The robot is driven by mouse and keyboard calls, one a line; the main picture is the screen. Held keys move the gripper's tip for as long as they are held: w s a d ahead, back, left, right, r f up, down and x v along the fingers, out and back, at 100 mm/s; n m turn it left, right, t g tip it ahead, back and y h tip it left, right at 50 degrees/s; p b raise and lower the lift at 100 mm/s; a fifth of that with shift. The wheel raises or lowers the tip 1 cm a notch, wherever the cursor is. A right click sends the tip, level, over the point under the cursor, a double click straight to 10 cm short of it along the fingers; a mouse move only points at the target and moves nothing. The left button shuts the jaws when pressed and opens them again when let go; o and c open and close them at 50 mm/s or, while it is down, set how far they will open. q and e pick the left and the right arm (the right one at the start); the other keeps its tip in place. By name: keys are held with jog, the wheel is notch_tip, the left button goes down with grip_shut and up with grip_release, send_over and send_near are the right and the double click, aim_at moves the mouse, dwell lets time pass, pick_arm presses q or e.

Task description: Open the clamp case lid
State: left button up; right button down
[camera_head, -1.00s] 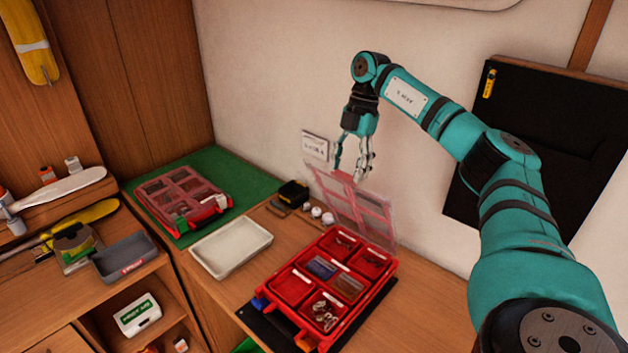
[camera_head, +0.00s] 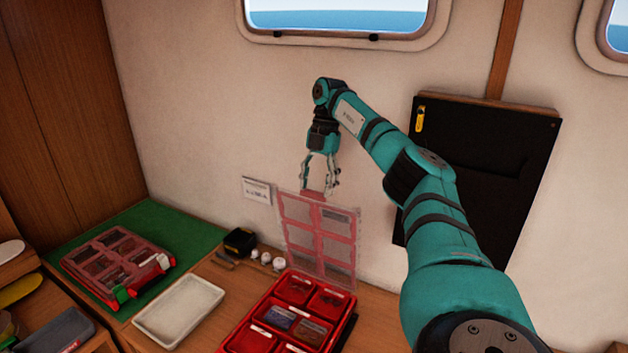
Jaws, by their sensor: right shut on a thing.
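The red clamp case (camera_head: 262,316) stands on the wooden bench, its compartments showing and its lower part cut off by the frame. Its clear lid with red ribs (camera_head: 318,237) stands raised, roughly upright, at the case's back edge. My right gripper (camera_head: 318,192) is at the lid's top edge, shut on the lid's red front tab. Small parts lie in some compartments; I cannot make them out. My left gripper is not in view.
A second, closed red case (camera_head: 113,262) lies on a green mat (camera_head: 165,222) at left. An empty white tray (camera_head: 180,310) lies between the cases. A black box (camera_head: 239,241) and small white jars (camera_head: 266,258) sit near the wall. A black panel (camera_head: 478,170) hangs at right.

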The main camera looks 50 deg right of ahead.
jog(key=c, duration=0.9)
grip_release()
jog(key=shift+s+d+f, duration=0.2)
jog(key=shift+d+f, duration=0.05)
jog(key=shift+f, duration=0.3)
jog(key=o, duration=0.5)
jog(key=shift+d+f, duration=0.2)
jog(key=shift+d, duration=0.2)
jog(key=w+v, duration=0.1)
jog(key=v, duration=0.6)
jog(key=shift+r, duration=0.35)
jog(key=shift+a, duration=0.15)
